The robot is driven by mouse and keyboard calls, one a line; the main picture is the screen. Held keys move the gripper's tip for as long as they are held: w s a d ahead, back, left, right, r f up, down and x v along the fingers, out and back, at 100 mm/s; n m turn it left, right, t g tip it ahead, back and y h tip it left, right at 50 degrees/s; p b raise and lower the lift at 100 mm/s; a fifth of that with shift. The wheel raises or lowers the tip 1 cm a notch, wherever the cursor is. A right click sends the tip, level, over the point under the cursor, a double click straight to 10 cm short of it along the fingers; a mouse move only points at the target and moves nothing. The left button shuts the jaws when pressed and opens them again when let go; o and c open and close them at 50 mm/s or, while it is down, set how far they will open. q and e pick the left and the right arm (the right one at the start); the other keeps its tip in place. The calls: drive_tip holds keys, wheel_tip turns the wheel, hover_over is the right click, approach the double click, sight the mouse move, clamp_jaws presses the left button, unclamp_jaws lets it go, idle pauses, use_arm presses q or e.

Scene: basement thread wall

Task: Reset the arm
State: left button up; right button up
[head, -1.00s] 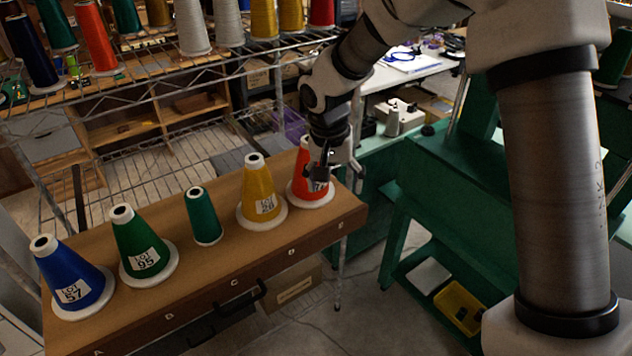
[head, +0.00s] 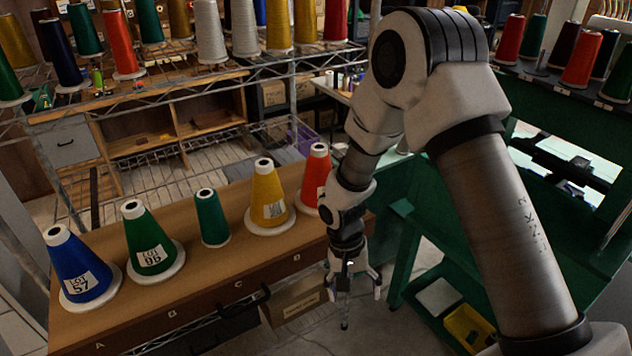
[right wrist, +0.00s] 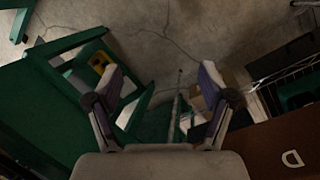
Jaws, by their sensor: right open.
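My right gripper (head: 354,284) hangs pointing down in front of the right end of the wooden bench, beside and apart from the orange cone. In the right wrist view its two fingers (right wrist: 163,85) are spread with nothing between them, above the concrete floor. My right arm comes in from the right of the head view and bends over at the top. My left gripper does not show in either view.
The bench (head: 190,285) bears a blue cone (head: 78,268), a green cone (head: 148,243), a small green cone (head: 211,220), a yellow cone (head: 268,196) and an orange cone (head: 316,178). A green workstation (head: 415,225) stands right of the gripper. A wire rack (head: 190,75) is behind.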

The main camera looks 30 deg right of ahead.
drive_tip(key=s+a+f+n+g+y+b, duration=0.1)
drive_tip(key=s+a+f+b, duration=0.1)
drive_tip(key=s+f, duration=0.95)
drive_tip(key=s+a+f+n+g+b, duration=0.1)
drive_tip(key=s+a+f+n+b, duration=0.15)
drive_tip(key=s+f, duration=0.85)
drive_tip(key=w+n+t, duration=0.1)
drive_tip(key=w+t, duration=0.2)
drive_tip(key=w+r+n+t, duration=0.1)
drive_tip(key=w, duration=0.1)
drive_tip(key=shift+d+n+t, duration=0.35)
drive_tip(key=shift+d+t, duration=0.05)
